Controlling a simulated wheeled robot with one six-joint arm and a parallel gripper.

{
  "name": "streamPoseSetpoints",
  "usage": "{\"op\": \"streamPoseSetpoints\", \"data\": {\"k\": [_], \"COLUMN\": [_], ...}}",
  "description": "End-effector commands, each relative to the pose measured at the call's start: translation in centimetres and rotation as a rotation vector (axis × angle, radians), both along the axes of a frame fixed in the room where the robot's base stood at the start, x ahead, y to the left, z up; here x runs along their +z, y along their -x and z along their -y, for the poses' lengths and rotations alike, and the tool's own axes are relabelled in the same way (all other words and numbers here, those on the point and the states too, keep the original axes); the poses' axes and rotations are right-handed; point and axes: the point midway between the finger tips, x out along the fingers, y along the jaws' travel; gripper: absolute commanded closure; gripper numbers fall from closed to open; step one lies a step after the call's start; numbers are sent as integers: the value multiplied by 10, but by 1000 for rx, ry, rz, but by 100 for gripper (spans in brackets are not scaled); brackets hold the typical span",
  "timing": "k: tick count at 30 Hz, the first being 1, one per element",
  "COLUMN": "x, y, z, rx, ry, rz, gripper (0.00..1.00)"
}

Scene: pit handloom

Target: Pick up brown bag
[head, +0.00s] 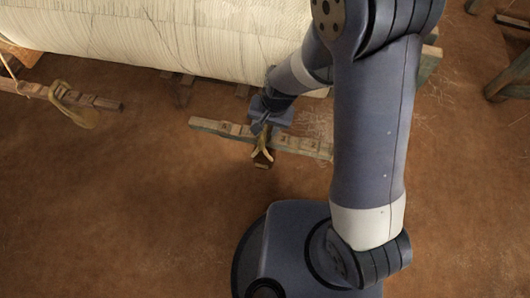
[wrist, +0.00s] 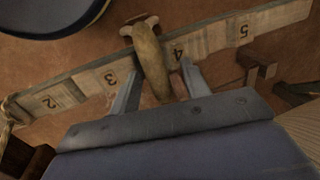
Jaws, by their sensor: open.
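A tan-brown, elongated, bag-like thing (wrist: 151,60) hangs across the numbered wooden rail (wrist: 90,88) near the mark 4. I cannot tell for sure that it is the brown bag. A darker brown piece (wrist: 138,24) shows at its far end. My gripper (wrist: 160,69) is open, with one finger on each side of it; no firm contact shows. In the head view my gripper (head: 263,128) is above the rail (head: 215,127), and the tan thing (head: 262,149) shows just below it.
Another tan pouch-like thing (head: 78,112) hangs by a cord from a second wooden rail (head: 105,102) at the left. The large cream cloth roll (head: 150,35) lies behind the rails. Wooden legs (head: 508,82) stand at the right. The brown floor (head: 130,220) is clear in front.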

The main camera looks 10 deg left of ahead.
Motion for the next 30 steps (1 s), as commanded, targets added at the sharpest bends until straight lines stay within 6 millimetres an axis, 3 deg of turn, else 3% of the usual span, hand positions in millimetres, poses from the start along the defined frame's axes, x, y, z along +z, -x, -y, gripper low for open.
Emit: {"op": "streamPoseSetpoints", "data": {"k": [8, 24, 30], "x": [-3, -2, -2], "y": [0, 0, 0], "z": [-1, -1, -1], "rx": [0, 0, 0], "ry": [0, 0, 0], "rz": [0, 0, 0], "gripper": [56, 100, 100]}}
